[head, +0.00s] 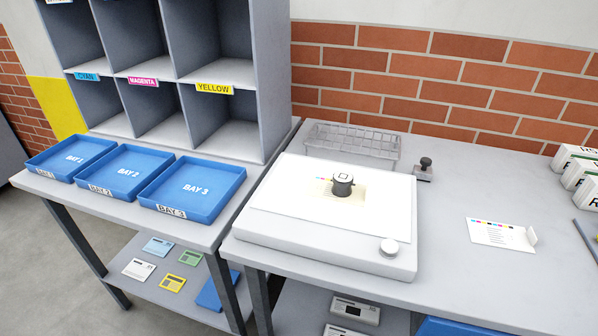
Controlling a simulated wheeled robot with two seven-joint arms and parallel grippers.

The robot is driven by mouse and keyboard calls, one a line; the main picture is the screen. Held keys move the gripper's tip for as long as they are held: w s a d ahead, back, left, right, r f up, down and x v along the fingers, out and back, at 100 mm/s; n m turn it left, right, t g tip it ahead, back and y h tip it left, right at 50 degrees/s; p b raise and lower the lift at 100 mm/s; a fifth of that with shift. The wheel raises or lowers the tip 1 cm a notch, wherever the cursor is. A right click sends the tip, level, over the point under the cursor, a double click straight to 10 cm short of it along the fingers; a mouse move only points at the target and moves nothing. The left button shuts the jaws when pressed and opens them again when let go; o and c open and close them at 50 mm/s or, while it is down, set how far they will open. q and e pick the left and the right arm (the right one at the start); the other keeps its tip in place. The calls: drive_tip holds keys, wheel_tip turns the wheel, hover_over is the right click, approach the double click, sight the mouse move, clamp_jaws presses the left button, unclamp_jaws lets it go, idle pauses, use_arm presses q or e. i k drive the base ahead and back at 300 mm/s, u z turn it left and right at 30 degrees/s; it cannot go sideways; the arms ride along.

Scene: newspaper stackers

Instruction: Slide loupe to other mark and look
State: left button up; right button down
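The loupe (343,186), a short dark cylinder with a pale top, stands upright on a cream sheet (325,189) on the white light table (400,262). A small coloured mark (324,179) shows on the sheet just left of the loupe. Whatever lies under the loupe is hidden, and no second mark can be made out. Neither of my grippers is in view.
A round white knob (389,247) sits at the light table's front right. Behind are a clear tray (352,142) and a dark stamp (425,168). A colour-bar card (500,234) lies right. Blue trays (205,207) stand left. The bench (450,285) is clear front right.

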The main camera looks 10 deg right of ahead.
sight(342, 181)
drive_tip(key=u, duration=1.75)
drive_tip(key=k, duration=0.9)
drive_tip(key=z, duration=0.9)
drive_tip(key=i, duration=0.5)
